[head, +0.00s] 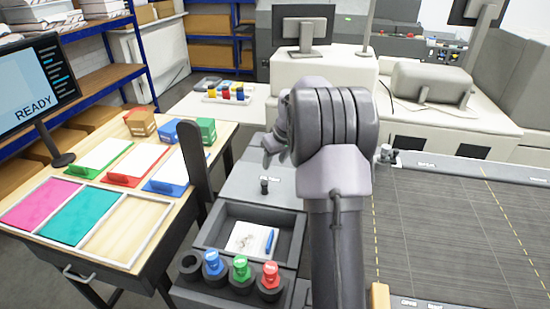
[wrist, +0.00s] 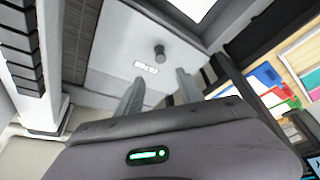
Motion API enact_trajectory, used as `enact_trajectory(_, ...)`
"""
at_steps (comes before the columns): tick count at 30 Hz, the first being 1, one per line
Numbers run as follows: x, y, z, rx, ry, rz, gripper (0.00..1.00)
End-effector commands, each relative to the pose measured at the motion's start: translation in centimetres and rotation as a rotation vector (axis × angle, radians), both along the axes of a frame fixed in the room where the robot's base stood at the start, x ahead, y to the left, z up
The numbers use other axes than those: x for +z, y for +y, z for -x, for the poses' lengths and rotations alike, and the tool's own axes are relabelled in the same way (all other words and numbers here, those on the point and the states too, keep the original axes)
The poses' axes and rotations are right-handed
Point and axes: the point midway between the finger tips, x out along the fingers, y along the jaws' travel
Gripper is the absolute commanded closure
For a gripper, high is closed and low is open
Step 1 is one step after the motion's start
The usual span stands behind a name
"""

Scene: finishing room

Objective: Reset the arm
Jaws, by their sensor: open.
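My arm rises in the middle of the head view, with its thick grey wrist joints above the front console. My gripper (head: 268,157) is left of the wrist, partly hidden by it, above the grey console top. In the wrist view my gripper (wrist: 158,90) shows two grey fingers apart with nothing between them. Beyond the fingertips is a dark knob (wrist: 160,52) beside a white label on the pale panel. The same knob (head: 264,186) stands upright on the console in the head view. A gap shows between fingers and knob.
A tray (head: 290,243) holds a paper and a blue pen. Blue (head: 213,263), green (head: 240,269) and red (head: 269,276) bottles stand in front of it. A wooden table (head: 222,130) with colored panels is left; a dark flat bed (head: 450,230) is right. A dark upright post (head: 193,160) stands near the gripper.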

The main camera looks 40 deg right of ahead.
Motion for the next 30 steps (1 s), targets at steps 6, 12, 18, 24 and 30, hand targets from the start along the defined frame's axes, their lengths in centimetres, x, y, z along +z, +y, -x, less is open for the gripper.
enact_trajectory(6, 0.2, 0.0, 0.2, 0.0, 0.002, -0.001, 0.56)
enact_trajectory(12, 0.2, 0.0, 0.1, 0.0, 0.001, -0.001, 0.56)
enact_trajectory(18, 2.9, 5.6, 0.9, -0.011, -0.023, -0.02, 0.56)
enact_trajectory(24, 6.8, 22.9, 10.0, -0.079, -0.08, -0.129, 0.56)
enact_trajectory(30, 3.0, 33.7, 23.4, -0.144, -0.109, -0.259, 0.56)
